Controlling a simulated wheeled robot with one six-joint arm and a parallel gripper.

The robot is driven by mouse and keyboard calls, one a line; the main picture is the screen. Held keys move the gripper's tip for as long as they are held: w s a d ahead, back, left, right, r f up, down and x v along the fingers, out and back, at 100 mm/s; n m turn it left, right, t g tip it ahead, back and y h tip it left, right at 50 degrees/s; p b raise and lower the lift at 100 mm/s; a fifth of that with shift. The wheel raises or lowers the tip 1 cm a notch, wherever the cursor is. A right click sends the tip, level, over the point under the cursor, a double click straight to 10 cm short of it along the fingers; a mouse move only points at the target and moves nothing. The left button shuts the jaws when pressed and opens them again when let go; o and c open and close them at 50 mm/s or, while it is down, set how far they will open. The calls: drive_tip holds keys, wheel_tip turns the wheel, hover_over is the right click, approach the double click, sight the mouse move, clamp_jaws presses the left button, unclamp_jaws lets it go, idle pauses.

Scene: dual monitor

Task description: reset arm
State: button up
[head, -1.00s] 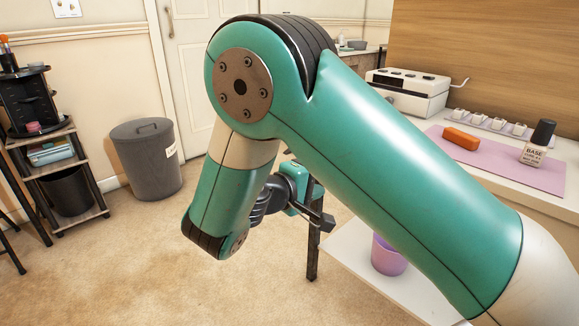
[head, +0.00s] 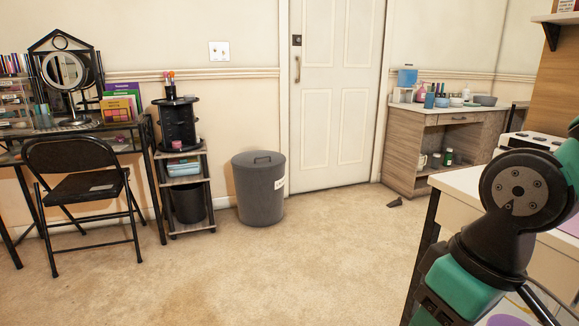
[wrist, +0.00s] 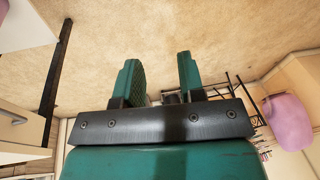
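My arm is at the right edge of the head view, with a black joint and teal segments pointing down past the bottom edge. The gripper's fingers are not visible there. In the wrist view, my gripper (wrist: 161,80) shows two teal fingers standing apart with nothing between them. Beyond the fingers there is beige carpet. A pink rounded object (wrist: 288,122) is at the right of the wrist view, clear of the fingers.
A white-topped table (head: 465,185) stands beside my arm at the right. A grey lidded bin (head: 259,190), a black folding chair (head: 80,190) and a small shelf cart (head: 182,205) line the wall. A wooden cabinet (head: 445,140) stands beyond. The carpet (head: 310,265) in the middle is clear.

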drive_tip(key=s+a+r+p, duration=0.1)
drive_tip(key=s+r+p, duration=0.1)
drive_tip(key=r+p, duration=1.4)
drive_tip(key=s+r+n+y+p, duration=0.1)
drive_tip(key=s+r+p, duration=0.1)
drive_tip(key=r+p, duration=1.4)
wheel_tip(320, 180, up, 2)
drive_tip(key=shift+a+r+p, duration=0.25)
drive_tip(key=shift+a+p, duration=0.05)
drive_tip(key=shift+a, duration=0.05)
